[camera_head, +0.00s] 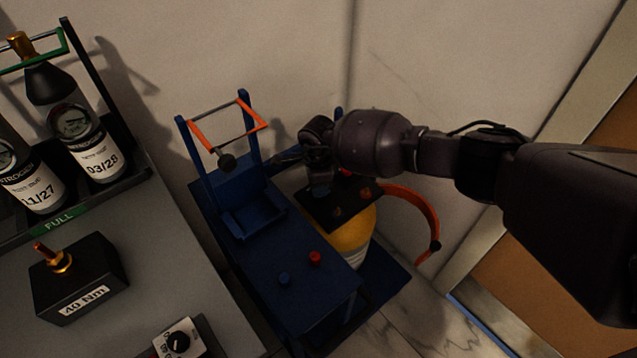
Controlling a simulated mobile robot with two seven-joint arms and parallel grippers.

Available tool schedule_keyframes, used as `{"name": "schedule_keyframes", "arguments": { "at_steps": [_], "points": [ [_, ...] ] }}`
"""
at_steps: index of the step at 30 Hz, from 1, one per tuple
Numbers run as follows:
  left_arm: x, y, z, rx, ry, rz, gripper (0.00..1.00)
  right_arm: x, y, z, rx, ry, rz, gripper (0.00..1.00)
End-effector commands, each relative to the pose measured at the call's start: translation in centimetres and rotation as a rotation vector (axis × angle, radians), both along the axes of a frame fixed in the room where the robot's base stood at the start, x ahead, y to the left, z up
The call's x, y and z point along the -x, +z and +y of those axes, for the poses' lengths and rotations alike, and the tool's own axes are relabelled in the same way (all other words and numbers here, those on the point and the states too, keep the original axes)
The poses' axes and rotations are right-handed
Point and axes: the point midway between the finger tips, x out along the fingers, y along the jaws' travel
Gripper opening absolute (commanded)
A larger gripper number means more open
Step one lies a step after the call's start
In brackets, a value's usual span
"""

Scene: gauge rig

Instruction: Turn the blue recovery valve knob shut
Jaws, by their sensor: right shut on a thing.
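My right gripper (318,178) reaches in from the right and points down at the far left edge of a dark block (338,210) with brass-coloured fittings. It is shut on the blue recovery valve knob there, which the gripper almost wholly hides, so its turn angle cannot be read. A bit of red (346,172) shows just right of the gripper. The block sits over a yellow cylinder (352,240). My left gripper is out of view.
An orange curved hose or handle (428,215) arcs right of the cylinder. A blue frame with an orange bar (206,137) rises left of the gripper. A grey bench (150,270) at left holds labelled bottles (85,120) and a black "40 Nm" box (78,280). A wall stands behind.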

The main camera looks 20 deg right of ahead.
Motion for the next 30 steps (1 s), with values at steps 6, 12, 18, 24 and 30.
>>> {"name": "schedule_keyframes", "arguments": {
  "at_steps": [6,12,18,24,30],
  "points": [
    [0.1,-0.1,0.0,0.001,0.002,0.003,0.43,0.0,-0.1,0.0,0.000,-0.002,0.001,0.12],
    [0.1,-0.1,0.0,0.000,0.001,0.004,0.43,0.0,-0.1,0.0,0.000,-0.002,0.001,0.51],
    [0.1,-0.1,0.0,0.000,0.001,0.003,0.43,0.0,-0.1,0.0,0.000,-0.001,0.001,0.61],
    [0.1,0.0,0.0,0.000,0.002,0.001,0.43,0.0,0.2,0.0,0.000,0.000,0.000,0.61],
    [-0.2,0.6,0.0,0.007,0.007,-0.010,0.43,-0.2,1.9,0.0,-0.001,-0.001,-0.005,0.61]
  ]
}}
